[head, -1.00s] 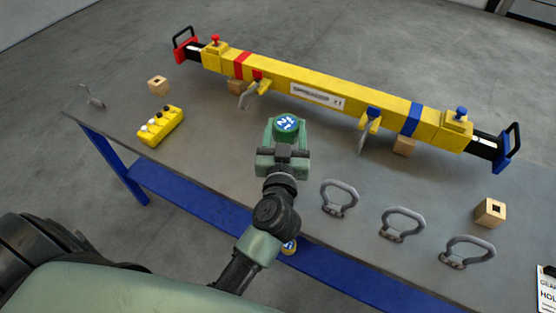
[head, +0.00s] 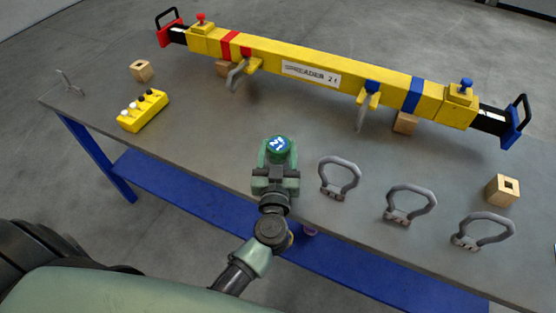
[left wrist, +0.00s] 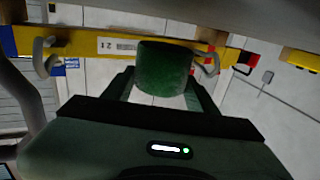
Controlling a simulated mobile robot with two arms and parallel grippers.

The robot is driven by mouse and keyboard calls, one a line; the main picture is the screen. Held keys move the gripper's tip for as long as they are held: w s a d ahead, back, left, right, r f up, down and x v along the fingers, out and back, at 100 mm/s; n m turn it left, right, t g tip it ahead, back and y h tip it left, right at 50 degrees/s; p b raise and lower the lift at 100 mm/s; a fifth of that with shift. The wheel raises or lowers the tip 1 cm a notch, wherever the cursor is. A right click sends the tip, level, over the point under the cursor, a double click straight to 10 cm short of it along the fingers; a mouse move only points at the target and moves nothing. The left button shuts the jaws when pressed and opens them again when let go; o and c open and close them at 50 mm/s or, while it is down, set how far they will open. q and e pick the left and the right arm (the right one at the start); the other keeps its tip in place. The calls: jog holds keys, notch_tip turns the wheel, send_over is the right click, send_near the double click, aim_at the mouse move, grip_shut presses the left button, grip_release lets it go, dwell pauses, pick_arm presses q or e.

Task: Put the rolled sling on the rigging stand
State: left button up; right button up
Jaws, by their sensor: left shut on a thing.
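The rolled sling (head: 278,144) is a short green roll with a blue and white label on its upward end. My left gripper (head: 276,162) is shut on it and appears to hold it over the near part of the grey-topped table. In the left wrist view the dark green roll (left wrist: 165,68) sits between my two fingers (left wrist: 163,88). I cannot pick out a separate rigging stand in these frames. My right gripper is not in view.
A yellow spreader beam (head: 310,72) lies across the far side of the grey table (head: 200,150). Several grey shackles, one nearest the gripper (head: 323,180), stand at the right front. A yellow control box (head: 143,111) and wooden blocks (head: 503,190) also lie there. The table's left middle is clear.

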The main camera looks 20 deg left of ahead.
aim_at(278, 162)
pick_arm(q)
notch_tip(278, 162, down, 3)
jog(key=shift+w+r+b, duration=0.1)
jog(key=shift+b, duration=0.3)
jog(key=shift+f, duration=0.2)
jog(key=o, duration=1.6)
jog(key=shift+r, duration=0.2)
jog(key=v, duration=1.2)
